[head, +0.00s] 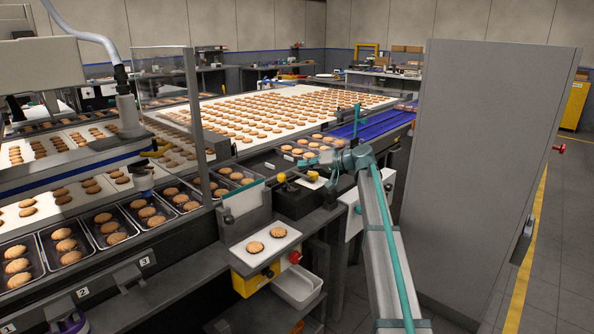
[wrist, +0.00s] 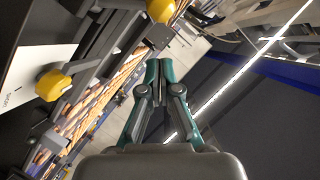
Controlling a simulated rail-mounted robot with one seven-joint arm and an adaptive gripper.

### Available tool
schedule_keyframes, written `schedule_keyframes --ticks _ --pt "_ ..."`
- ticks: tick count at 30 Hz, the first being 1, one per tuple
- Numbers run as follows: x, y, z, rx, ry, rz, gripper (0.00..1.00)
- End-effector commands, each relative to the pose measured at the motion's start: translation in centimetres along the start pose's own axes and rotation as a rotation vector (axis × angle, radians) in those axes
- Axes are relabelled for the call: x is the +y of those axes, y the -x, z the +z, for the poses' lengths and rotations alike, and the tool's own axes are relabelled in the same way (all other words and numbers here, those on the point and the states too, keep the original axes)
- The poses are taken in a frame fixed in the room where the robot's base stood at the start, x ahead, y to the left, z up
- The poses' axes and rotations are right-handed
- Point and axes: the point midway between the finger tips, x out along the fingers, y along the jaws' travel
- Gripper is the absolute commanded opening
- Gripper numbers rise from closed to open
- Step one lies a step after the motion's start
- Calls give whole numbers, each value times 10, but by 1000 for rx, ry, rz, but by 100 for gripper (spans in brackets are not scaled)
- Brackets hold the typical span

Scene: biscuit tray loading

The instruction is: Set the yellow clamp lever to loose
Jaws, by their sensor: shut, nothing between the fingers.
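Two yellow knobs show near my gripper in the wrist view. One yellow knob (wrist: 54,85) sits on a metal rod beside a white label plate (wrist: 22,62) with small lettering I cannot read. The other yellow knob (wrist: 160,10) is at the top edge, partly cut off. In the head view, a yellow knob (head: 281,178) stands on a dark block at the line's edge. I cannot tell for sure which knob is the clamp lever's, or its setting. My gripper (wrist: 158,70) is shut and empty, apart from both knobs; in the head view it is just above the block (head: 295,204).
A white tray (head: 266,249) with two biscuits lies in front of the block. A clear guard panel with a grey post (head: 196,130) stands to the left. A tall grey cabinet (head: 480,150) stands to the right. The biscuit conveyor (head: 345,99) runs behind.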

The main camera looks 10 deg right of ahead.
Motion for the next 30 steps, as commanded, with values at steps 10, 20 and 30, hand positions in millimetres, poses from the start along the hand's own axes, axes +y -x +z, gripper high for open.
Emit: schedule_keyframes --ticks 10,20,30 --pt "2 67 3 0 0 0 0" --pt "2 86 2 -1 0 -1 0" --pt "2 85 2 1 -17 0 0"
